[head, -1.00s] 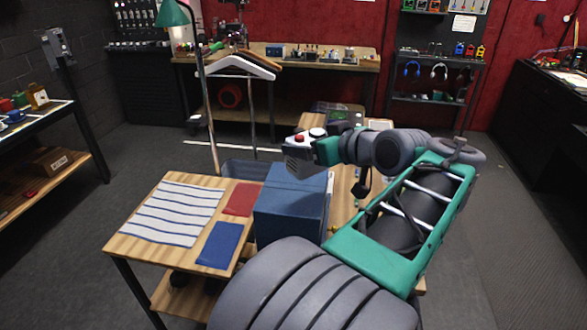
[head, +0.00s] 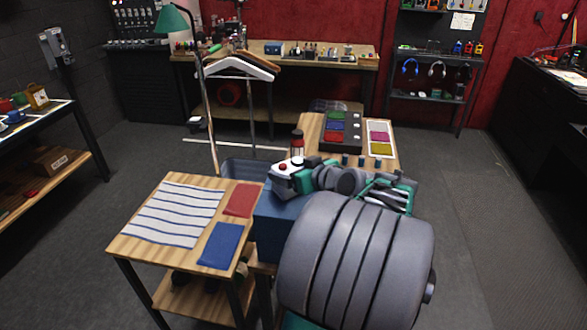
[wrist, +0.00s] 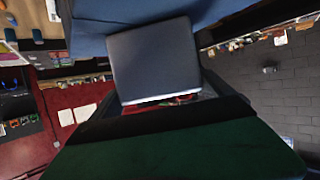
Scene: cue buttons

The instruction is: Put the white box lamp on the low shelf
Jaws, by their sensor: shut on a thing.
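The white box lamp (head: 284,181) is a small white box with a red dome on top. My gripper (head: 302,184) is shut on it and holds it above the blue box in the head view. In the wrist view the lamp (wrist: 155,60) is a dark, shaded square face with a pale lower edge. Low wooden shelves show under the near table (head: 190,298), under the left bench (head: 35,190) and under the back bench (head: 270,128). I cannot tell which one the task means.
The near table carries a striped cloth (head: 172,212), a red mat (head: 241,200) and a blue mat (head: 219,245). A large blue box (head: 268,232) stands beside it. A clothes rack (head: 238,70) rises behind.

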